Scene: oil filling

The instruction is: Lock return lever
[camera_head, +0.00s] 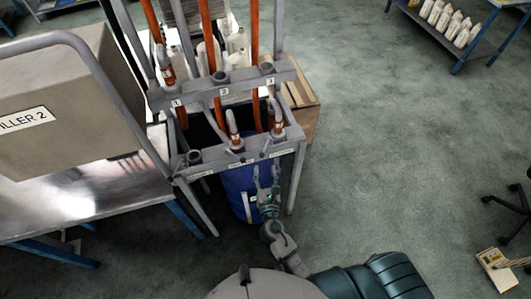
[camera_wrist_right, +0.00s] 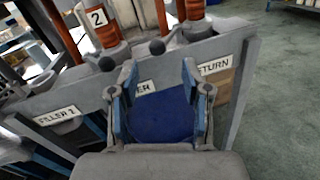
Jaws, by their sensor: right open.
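My right gripper (camera_head: 266,172) is open and empty, in front of the grey nozzle rack (camera_head: 297,147). In the right wrist view its two fingers (camera_wrist_right: 158,80) stand apart, with the blue drum behind them. The "RETURN" label (camera_wrist_right: 213,68) is on the rack's front bar, just right of the right finger. Above the bar, a lever with a black ball knob (camera_wrist_right: 157,47) sits beyond the fingertips, not touched. A second black knob (camera_wrist_right: 106,64) is left of it. I cannot tell surely which knob belongs to the return lever. My left gripper is not in view.
The blue drum (camera_head: 237,188) stands under the rack. Orange hoses (camera_head: 255,50) and nozzles (camera_head: 277,118) rise above it. A metal table with a "FILLER 2" box (camera_head: 70,100) is on the left. Open floor (camera_head: 400,150) lies to the right.

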